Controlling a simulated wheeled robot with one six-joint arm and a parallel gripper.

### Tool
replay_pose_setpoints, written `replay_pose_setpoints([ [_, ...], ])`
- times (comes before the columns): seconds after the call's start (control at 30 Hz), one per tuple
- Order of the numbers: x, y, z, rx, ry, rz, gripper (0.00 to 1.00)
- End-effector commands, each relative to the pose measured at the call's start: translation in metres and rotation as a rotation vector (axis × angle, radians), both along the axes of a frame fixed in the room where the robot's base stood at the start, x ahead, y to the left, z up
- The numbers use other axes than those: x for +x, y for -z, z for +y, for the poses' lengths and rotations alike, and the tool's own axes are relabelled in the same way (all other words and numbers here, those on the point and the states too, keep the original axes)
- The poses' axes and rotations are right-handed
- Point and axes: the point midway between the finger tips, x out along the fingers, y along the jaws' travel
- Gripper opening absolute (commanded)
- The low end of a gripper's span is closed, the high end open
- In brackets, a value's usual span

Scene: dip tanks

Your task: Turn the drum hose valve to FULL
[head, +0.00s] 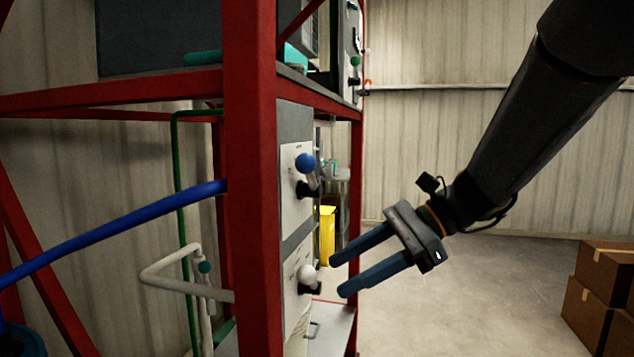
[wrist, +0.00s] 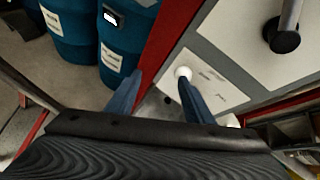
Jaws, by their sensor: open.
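My gripper (head: 339,277) is open and empty, its two blue fingers pointing left toward a panel inside the red rack. A white ball knob (head: 307,273) on a dark pivot sits on the lower white plate, just left of the fingertips. A blue ball knob (head: 305,163) on a dark pivot sits on the upper plate, above the gripper. In the wrist view the white knob (wrist: 183,72) shows by the tip of the right finger; I cannot tell whether they touch. The plate lettering is too small to read, so I cannot tell which knob is the drum hose valve.
A red rack post (head: 250,180) stands left of the panel. A blue hose (head: 110,235) runs from the lower left to behind it. Blue drums (wrist: 75,35) stand beside the rack. Cardboard boxes (head: 600,295) are at far right; the floor between is clear.

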Motion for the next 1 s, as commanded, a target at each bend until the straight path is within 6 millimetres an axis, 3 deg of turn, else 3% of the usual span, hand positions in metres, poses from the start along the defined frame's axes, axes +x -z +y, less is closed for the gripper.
replay_pose_setpoints([
  [0.03,0.016,-0.033,-0.003,0.118,0.049,0.016,0.47],
  [0.1,0.029,-0.078,-0.006,0.267,0.086,0.036,0.47],
  [0.2,0.038,-0.128,-0.015,0.426,0.103,0.048,0.47],
  [0.3,0.041,-0.158,-0.023,0.519,0.101,0.049,0.47],
  [0.47,0.042,-0.175,-0.018,0.566,0.095,0.05,0.47],
  [0.8,0.049,-0.174,0.033,0.562,0.093,0.051,0.47],
  [1.0,0.052,-0.173,0.049,0.562,0.096,0.051,0.47],
])
